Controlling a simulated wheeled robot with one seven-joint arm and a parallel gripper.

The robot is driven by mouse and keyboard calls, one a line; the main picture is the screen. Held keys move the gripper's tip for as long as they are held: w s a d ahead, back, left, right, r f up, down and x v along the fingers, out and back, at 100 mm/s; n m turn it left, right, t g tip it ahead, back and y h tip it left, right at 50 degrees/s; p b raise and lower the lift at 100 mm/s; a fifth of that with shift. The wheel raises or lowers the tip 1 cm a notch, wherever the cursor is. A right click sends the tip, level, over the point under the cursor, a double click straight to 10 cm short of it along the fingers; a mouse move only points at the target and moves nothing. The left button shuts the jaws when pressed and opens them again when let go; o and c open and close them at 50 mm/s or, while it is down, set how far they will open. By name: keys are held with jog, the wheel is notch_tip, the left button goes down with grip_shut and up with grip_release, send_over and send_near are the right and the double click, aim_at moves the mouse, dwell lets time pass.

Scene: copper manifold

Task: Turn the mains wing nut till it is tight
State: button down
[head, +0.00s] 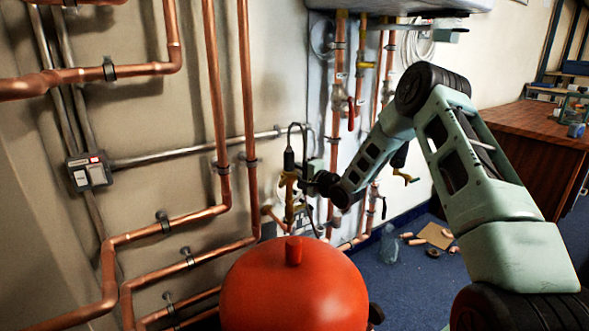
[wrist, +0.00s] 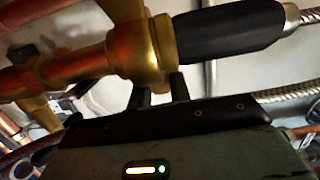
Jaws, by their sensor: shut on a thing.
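My gripper (wrist: 162,84) reaches up from the bottom of the wrist view, its two dark fingers shut on a small brass part at the underside of a brass fitting (wrist: 122,55). This part is the mains wing nut (wrist: 157,88); its wings are mostly hidden by the fingers, and I cannot tell how tight it is. A black sleeve with a braided hose (wrist: 225,32) joins the fitting on the right. In the head view my gripper (head: 305,183) is at the brass pipework (head: 290,200) on the wall, where the nut is too small to make out.
A large red rounded vessel (head: 294,290) stands in front, below my gripper. Copper pipes (head: 215,100) run along the wall at left. Loose pieces lie on the blue floor (head: 400,275).

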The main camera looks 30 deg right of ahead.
jog(key=c, duration=1.3)
grip_release()
jog(key=shift+s, duration=0.1)
jog(key=s+d+p, duration=0.1)
jog(key=s, duration=0.4)
jog(key=s+d+p, duration=0.1)
jog(key=s, duration=0.5)
jog(key=s+d+p, duration=0.1)
jog(key=s, duration=0.5)
jog(key=shift+d, duration=0.2)
